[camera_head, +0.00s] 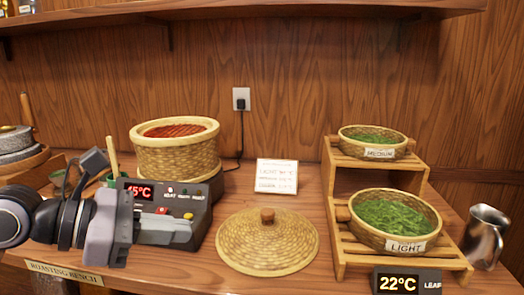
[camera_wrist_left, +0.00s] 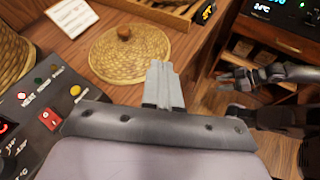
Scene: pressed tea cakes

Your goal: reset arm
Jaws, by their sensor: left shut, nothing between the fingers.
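My left gripper (camera_head: 128,226) comes in from the left in the head view, in front of the heater with the red display. Its fingers (camera_wrist_left: 163,82) are closed together and empty in the left wrist view, pointing past the woven lid. My right arm's dark gripper (camera_wrist_left: 245,80) shows at the right of the left wrist view, beyond the bench edge; its finger gap is too small and dark to judge. It is not in the head view.
A woven lid (camera_head: 267,246) lies mid-bench. The heater (camera_head: 178,229) carries a bamboo steamer (camera_head: 177,158). A wooden rack (camera_head: 336,228) holds two leaf baskets, with a metal pitcher (camera_head: 484,236) beside it. A small card (camera_head: 276,176) stands behind the lid.

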